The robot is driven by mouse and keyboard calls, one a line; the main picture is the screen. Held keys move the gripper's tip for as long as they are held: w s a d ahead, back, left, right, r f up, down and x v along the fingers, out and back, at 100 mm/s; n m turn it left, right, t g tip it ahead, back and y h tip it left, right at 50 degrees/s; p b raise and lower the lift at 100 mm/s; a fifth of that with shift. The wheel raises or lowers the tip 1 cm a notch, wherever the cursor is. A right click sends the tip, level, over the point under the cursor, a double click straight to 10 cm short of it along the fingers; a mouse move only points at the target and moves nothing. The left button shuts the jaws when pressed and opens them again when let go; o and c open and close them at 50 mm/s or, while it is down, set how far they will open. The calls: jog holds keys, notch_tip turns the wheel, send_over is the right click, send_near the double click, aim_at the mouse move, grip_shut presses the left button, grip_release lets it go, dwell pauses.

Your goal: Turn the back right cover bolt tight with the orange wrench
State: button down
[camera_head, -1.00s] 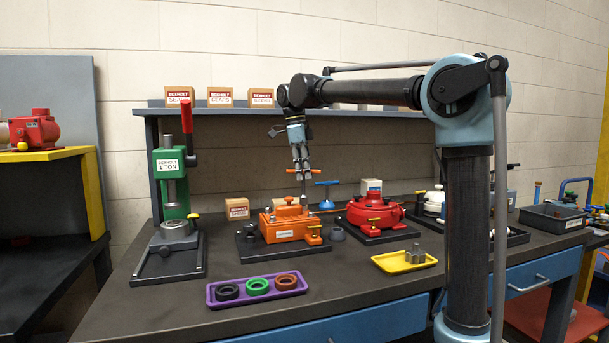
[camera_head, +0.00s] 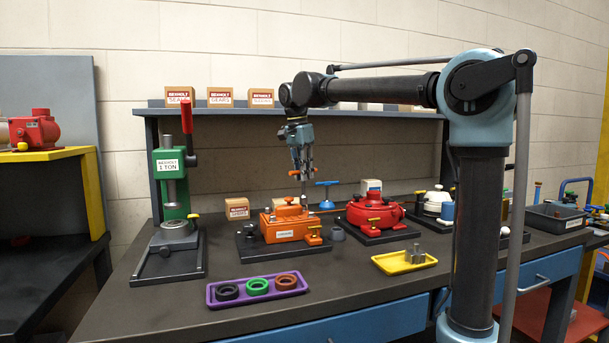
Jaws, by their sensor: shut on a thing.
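The orange wrench (camera_head: 293,173) has a T-shaped handle with orange ends and a thin grey shaft pointing down. My gripper (camera_head: 303,176) is shut on its handle from above, with orange showing on both sides of the fingers. The wrench is upright over the back right of the orange motor (camera_head: 283,229), its shaft (camera_head: 303,197) meeting the cover area there. The back right cover bolt is hidden or too small to make out, so I cannot tell how the tip sits on it. The motor stands on a dark base plate (camera_head: 252,252).
A blue T-handle tool (camera_head: 327,196) stands close behind on the right. A red motor (camera_head: 375,211) is right of the orange one, a green press (camera_head: 170,187) left. A purple tray (camera_head: 216,297) of rings and a yellow tray (camera_head: 387,264) lie in front.

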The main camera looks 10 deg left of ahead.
jog(key=n, duration=0.4)
jog(key=shift+n+y, duration=0.4)
jog(key=n, duration=0.5)
jog(key=shift+n+y, duration=0.4)
jog(key=shift+f, duration=0.1)
jog(key=shift+f, duration=0.75)
jog(key=shift+w+f+m, duration=0.1)
jog(key=shift+f+m, duration=0.05)
jog(key=shift+m, duration=0.35)
jog(key=m, duration=0.3)
jog(key=shift+m+h, duration=0.3)
jog(key=shift+m, duration=0.1)
jog(key=shift+n, duration=0.6)
jog(key=shift+r, duration=0.95)
